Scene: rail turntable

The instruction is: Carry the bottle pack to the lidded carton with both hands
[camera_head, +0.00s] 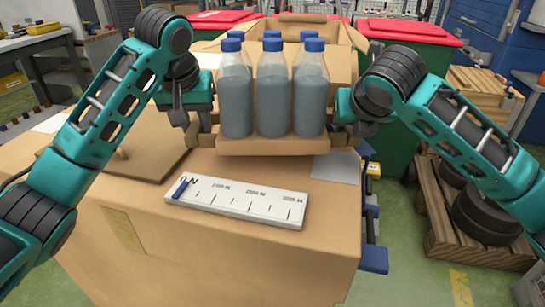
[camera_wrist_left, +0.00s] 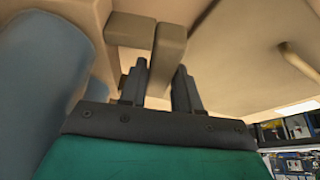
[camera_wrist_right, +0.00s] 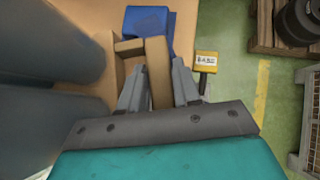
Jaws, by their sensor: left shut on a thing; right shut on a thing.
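The bottle pack is a cardboard tray (camera_head: 272,146) with several blue-capped grey bottles (camera_head: 272,100). It is upright and level in the middle of the head view. My left gripper (camera_head: 196,122) is shut on the tray's left handle, which also shows in the left wrist view (camera_wrist_left: 166,55). My right gripper (camera_head: 343,108) is shut on the right handle, seen in the right wrist view (camera_wrist_right: 157,70). A large carton (camera_head: 220,235) stands below and in front of the pack. A flat brown lid with a peg (camera_head: 140,152) lies on its left part. I cannot tell whether the tray touches the carton.
A white ruled strip (camera_head: 240,203) lies on the carton top. An open-flapped carton (camera_head: 340,62) is behind the pack. Red-lidded bins (camera_head: 408,32) stand behind. A pallet with black tyres (camera_head: 485,215) is at right. Green floor is free between carton and pallet.

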